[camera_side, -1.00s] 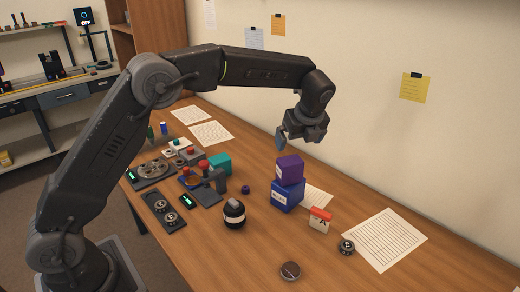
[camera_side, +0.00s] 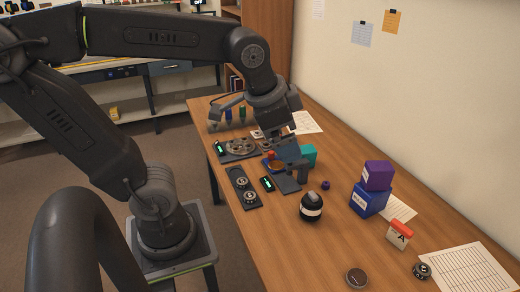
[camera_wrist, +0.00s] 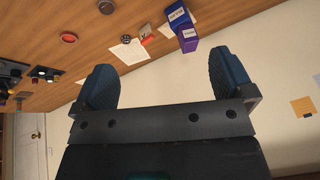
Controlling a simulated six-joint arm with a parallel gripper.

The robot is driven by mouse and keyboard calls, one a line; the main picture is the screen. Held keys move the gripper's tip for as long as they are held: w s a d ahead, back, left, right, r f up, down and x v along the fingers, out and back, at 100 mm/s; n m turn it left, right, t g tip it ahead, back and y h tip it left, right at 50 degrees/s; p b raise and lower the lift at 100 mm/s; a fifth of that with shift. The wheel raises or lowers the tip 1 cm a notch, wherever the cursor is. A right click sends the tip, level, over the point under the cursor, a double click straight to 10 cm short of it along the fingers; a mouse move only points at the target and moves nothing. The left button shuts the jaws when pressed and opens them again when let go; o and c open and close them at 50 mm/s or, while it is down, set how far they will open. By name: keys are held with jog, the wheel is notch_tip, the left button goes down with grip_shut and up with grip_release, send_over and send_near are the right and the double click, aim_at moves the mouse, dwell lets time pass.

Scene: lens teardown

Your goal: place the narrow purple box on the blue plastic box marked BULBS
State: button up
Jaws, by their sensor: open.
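The narrow purple box (camera_side: 377,175) sits on top of the blue plastic box (camera_side: 369,199) toward the right of the table in the side view. Both also show at the top of the wrist view, the purple box (camera_wrist: 188,41) below the blue box (camera_wrist: 178,16) in that picture. My gripper (camera_side: 287,150) is open, well to the left of the stacked boxes, over the cluster of small gear. In the wrist view my gripper (camera_wrist: 160,62) has its blue fingers spread with nothing held between them.
A black round jar (camera_side: 311,207), a small purple piece (camera_side: 326,185), a red-topped calendar block (camera_side: 399,234) and a round dark disc (camera_side: 357,278) stand on the table. Paper sheets (camera_side: 465,270) lie by the wall.

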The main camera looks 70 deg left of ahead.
jog(key=s+f+n, duration=0.2)
jog(key=s, duration=0.1)
jog(key=s+n, duration=0.1)
jog(key=s, duration=0.1)
jog(key=shift+d+f+n+t+h, duration=0.15)
jog(key=shift+f+n+t+h, duration=0.15)
jog(key=shift+f, duration=0.1)
dwell(0.8)
